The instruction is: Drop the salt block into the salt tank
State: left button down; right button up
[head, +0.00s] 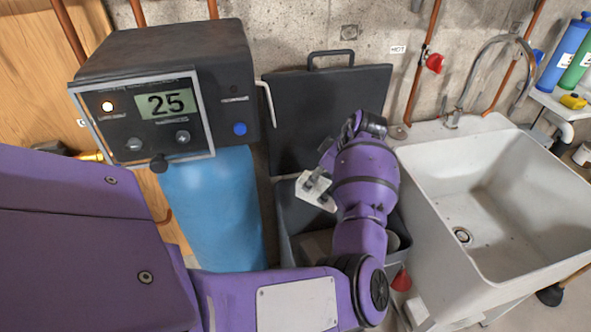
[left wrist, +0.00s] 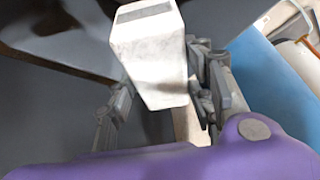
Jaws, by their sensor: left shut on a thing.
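The salt block (left wrist: 152,62) is a pale block held between the fingers of my left gripper (left wrist: 170,95) in the left wrist view. In the head view the pale block (head: 314,192) shows beside my purple wrist, with the left gripper (head: 324,178) shut on it. The salt tank (head: 287,222) is a dark grey open bin below the block. Its dark lid (head: 325,108) stands raised against the wall. My arm hides the tank's right part and much of its inside. The block appears above the opening; its exact height is unclear. My right gripper is not in view.
A blue cylinder (head: 215,205) with a dark control head (head: 165,95) reading 25 stands left of the tank. A white sink (head: 480,190) stands close on the right. A red cone-shaped thing (head: 401,280) is near the tank's front right.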

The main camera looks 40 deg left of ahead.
pick_arm(q)
jog(key=c, duration=0.8)
grip_release()
jog(key=shift+w+r, duration=0.1)
jog(key=shift+r, duration=0.2)
jog(key=shift+o, duration=0.2)
jog(key=shift+f, duration=0.25)
jog(key=shift+d+r, duration=0.2)
jog(key=shift+r, duration=0.3)
jog(key=v, duration=1.1)
jog(key=shift+r, duration=0.15)
